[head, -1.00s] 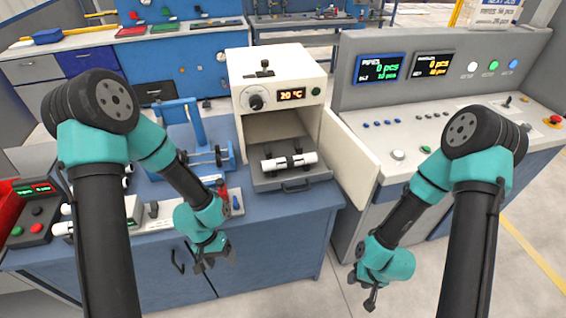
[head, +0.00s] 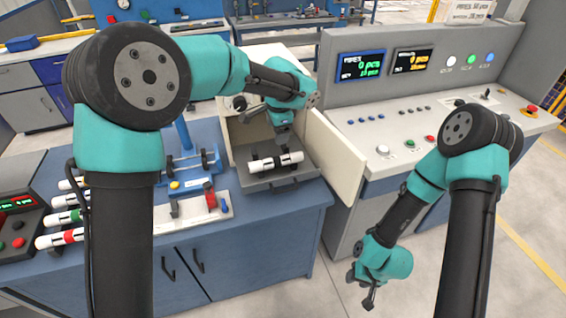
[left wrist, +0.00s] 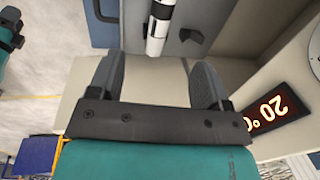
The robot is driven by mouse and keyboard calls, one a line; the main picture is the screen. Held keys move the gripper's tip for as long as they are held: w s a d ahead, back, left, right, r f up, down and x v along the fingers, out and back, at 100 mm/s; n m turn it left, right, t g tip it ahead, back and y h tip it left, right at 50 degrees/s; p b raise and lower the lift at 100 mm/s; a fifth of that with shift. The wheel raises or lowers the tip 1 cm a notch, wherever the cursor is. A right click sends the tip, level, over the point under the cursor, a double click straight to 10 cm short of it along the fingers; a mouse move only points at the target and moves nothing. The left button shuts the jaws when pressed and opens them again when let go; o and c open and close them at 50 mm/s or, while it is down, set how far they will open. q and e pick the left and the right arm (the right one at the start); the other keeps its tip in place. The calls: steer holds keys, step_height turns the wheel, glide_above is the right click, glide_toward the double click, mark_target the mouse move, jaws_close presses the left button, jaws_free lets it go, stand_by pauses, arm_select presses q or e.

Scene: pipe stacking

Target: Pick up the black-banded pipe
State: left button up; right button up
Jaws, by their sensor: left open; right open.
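The white pipe with black banding (head: 262,164) lies across the pulled-out tray in front of the open oven. It also shows at the top of the left wrist view (left wrist: 158,28), cut off by the frame edge. My left gripper (head: 283,140) is at the oven mouth, just above and behind the pipe in the head view. In the left wrist view its two fingers (left wrist: 157,75) are apart with nothing between them, and the pipe lies beyond their tips. My right gripper (head: 363,290) hangs open and empty at the lower right, away from the pipe.
The oven's open door (head: 336,160) stands right of the tray (head: 290,182). Its display (left wrist: 278,107) shows in the left wrist view. Several banded pipes (head: 60,237) lie at the bench's left. A blue fixture (head: 190,160) stands left of the oven.

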mark_target(278, 159)
arm_select(q)
steer(key=shift+w+d+r, duration=0.3)
steer(key=shift+d+r, duration=0.15)
steer(key=shift+r, duration=0.1)
steer(key=f, duration=0.4)
steer(key=w+f, duration=0.1)
steer(key=f, duration=0.3)
steer(key=w+a+f, duration=0.1)
steer(key=f, duration=0.3)
steer(key=shift+w, duration=0.1)
steer(key=shift+w+a+f, duration=0.1)
steer(key=shift+w+f, duration=0.05)
steer(key=shift+f, duration=1.15)
steer(key=shift+w+a+f, duration=0.1)
steer(key=shift+w+f, duration=0.05)
steer(key=shift+f, duration=1.15)
